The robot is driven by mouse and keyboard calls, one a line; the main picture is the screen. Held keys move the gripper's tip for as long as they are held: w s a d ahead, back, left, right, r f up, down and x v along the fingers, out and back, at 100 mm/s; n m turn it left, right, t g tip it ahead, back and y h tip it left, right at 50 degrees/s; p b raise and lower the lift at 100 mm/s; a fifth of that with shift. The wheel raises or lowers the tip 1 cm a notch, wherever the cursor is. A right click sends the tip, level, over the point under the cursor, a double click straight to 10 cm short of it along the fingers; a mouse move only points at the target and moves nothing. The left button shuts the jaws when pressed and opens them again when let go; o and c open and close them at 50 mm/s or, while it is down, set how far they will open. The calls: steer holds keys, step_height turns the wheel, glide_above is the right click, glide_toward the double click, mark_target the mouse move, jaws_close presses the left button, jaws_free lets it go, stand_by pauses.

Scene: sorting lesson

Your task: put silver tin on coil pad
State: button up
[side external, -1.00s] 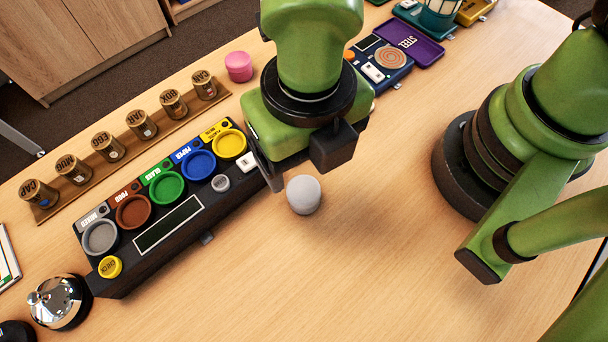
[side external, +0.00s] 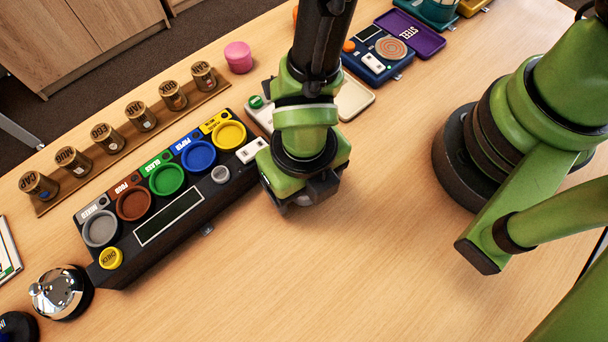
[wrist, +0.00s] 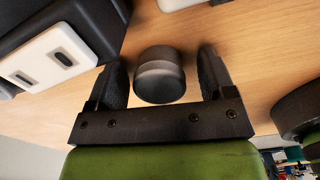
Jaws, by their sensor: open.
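The silver tin (wrist: 160,75) is a short grey cylinder standing on the table in the wrist view. It sits between the two fingers of my open gripper (wrist: 163,68), with a gap on each side. In the side view my gripper (side external: 303,198) points down low over the table and hides most or all of the tin. The coil pad (side external: 391,48) is a round copper-coloured spiral on a blue box (side external: 371,62) at the upper right of my gripper, and nothing lies on it.
A dark sorting console (side external: 165,225) with coloured round dishes stands left of my gripper. A cream tray (side external: 354,98) lies behind it. A purple tray (side external: 425,42) labelled STEEL, a pink cylinder (side external: 238,57) and a bell (side external: 60,292) stand farther off. The front table is clear.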

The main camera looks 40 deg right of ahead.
steer(key=c, duration=1)
steer(key=shift+r, duration=0.1)
steer(key=shift+c, duration=0.2)
